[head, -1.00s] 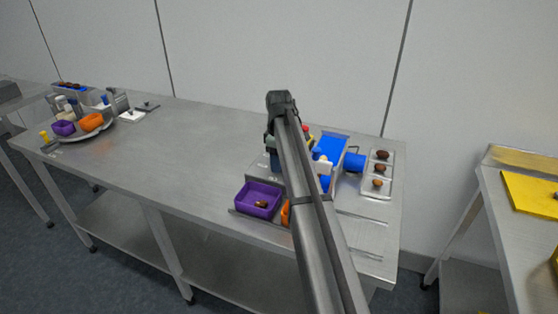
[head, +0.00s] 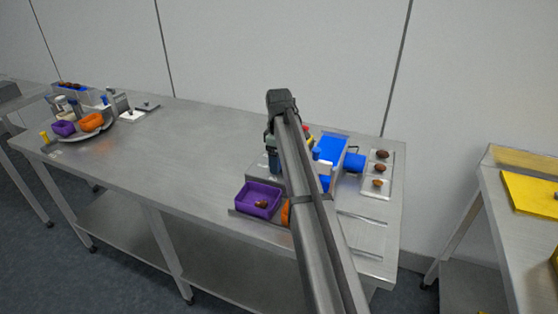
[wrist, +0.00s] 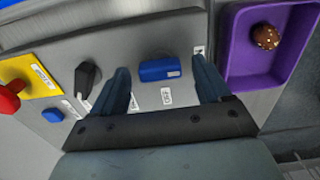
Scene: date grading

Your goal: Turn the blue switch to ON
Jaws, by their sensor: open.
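The blue switch (wrist: 158,70) is a short blue block with a small pale mark, on the grey panel in the wrist view. My gripper (wrist: 161,63) is open, with one finger on each side of the switch and bare panel showing between finger and switch. One white label (wrist: 166,96) lies just below the switch and another label (wrist: 199,50) lies by the right finger; I cannot read either surely. In the head view my arm covers part of the panel, and the blue switch cannot be made out there.
A black knob (wrist: 87,78), a blue button (wrist: 53,115) and a red button (wrist: 10,98) on a yellow plate (wrist: 36,76) sit left of the fingers. A purple bin (wrist: 236,60) holding a date stands right. A tray of dates (head: 371,190) lies right of the machine.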

